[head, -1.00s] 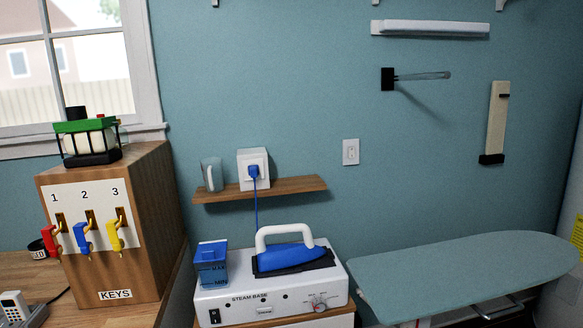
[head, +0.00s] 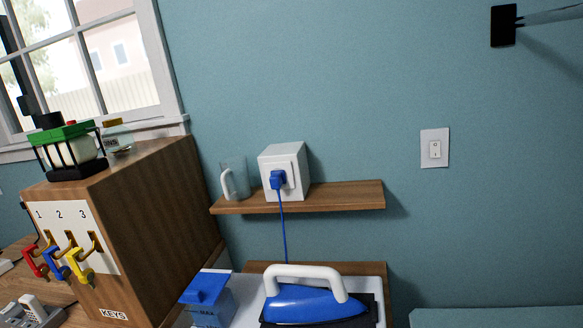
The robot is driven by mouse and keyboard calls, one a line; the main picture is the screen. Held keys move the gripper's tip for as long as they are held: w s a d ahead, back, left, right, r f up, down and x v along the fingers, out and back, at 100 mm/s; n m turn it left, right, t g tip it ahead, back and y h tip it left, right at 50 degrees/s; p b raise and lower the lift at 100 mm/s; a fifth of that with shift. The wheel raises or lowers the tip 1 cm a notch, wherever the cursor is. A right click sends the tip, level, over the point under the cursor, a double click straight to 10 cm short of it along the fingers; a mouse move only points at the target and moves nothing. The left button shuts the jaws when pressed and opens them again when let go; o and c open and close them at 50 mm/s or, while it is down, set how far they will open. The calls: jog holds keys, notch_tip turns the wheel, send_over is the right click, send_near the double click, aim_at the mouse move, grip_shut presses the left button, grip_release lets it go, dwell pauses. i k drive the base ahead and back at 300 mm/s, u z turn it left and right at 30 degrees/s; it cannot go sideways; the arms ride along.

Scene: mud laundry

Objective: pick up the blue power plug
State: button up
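The blue power plug (head: 279,180) sits in the front face of a white socket box (head: 298,164) on a small wooden wall shelf (head: 345,196). A blue cord (head: 284,232) hangs from the plug down past the shelf's front edge, toward the blue iron (head: 312,305). The cord's lower end is hidden behind the iron's white handle. My gripper is not in view.
A clear mug (head: 235,180) stands on the shelf just left of the box. The wooden key cabinet (head: 150,215) rises at left. A blue tank (head: 208,300) stands beside the iron.

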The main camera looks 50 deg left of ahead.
aim_at(278, 177)
jog(key=u, duration=0.55)
jog(key=i, duration=1.2)
jog(key=u, duration=0.8)
jog(key=k, duration=0.85)
jog(key=u, duration=0.2)
jog(key=i, duration=0.9)
jog(key=z, duration=0.1)
